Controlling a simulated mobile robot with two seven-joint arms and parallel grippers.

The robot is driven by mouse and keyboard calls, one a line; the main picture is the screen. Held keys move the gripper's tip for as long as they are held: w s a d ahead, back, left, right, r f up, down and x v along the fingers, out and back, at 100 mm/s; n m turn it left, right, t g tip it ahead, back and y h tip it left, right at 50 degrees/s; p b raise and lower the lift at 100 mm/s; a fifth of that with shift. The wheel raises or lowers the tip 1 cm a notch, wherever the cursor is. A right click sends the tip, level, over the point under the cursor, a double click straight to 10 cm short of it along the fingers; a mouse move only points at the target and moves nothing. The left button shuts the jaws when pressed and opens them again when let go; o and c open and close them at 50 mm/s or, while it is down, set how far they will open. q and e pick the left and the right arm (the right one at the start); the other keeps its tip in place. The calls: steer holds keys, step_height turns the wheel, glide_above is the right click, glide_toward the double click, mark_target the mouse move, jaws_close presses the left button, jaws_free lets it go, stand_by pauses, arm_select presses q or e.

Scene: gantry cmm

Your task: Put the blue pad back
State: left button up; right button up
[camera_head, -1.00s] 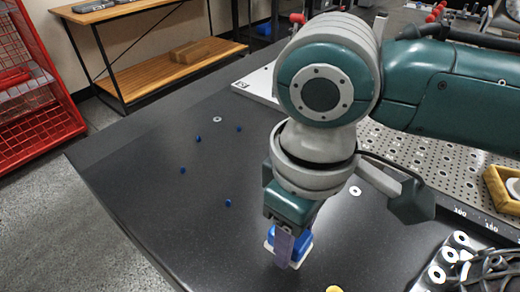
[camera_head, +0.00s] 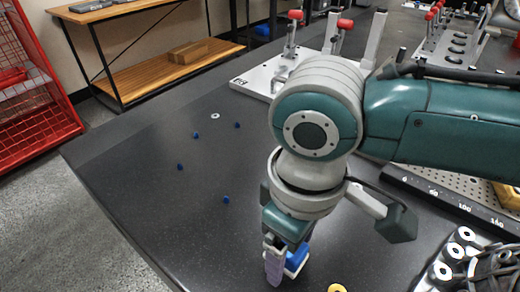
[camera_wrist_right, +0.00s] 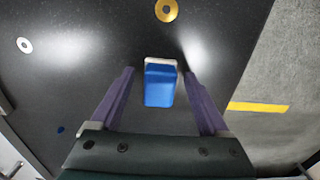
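The blue pad (camera_head: 297,258) is a small blue block on a pale base, near the front of the dark table. My right gripper (camera_head: 275,266) is over it, and one purple finger partly hides it in the head view. In the right wrist view the pad (camera_wrist_right: 160,85) lies between the two fingers of my right gripper (camera_wrist_right: 158,73), with a gap on each side. That gripper is open. Whether the pad's base touches the table is hard to tell. My left gripper is not in view.
Several small blue pegs (camera_head: 226,199) and a white ring (camera_head: 215,116) are on the clear left part of the table. A yellow ring (camera_head: 338,288) lies near the pad. A clamp plate (camera_head: 262,78) stands behind; cables (camera_head: 495,270) and a ruler bar (camera_head: 440,197) are at right.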

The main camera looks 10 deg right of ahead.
step_height(320, 180, up, 12)
steer(key=f+p, duration=0.1)
steer(key=p, duration=0.3)
steer(key=s+a+y, duration=0.2)
steer(key=s+a, duration=0.1)
steer(key=a, duration=0.1)
steer(key=s+d+m+t+h, duration=0.1)
steer(key=s+d+m, duration=0.1)
steer(key=s+d, duration=0.2)
steer(key=s+d+m+t, duration=0.2)
steer(key=s+d+m, duration=0.1)
steer(key=d, duration=0.6)
steer(key=shift+s+f+m+t+h, duration=0.15)
steer(key=shift+s+m+t+h, duration=0.2)
steer(key=shift+s, duration=0.5)
steer(key=shift+p, duration=0.3)
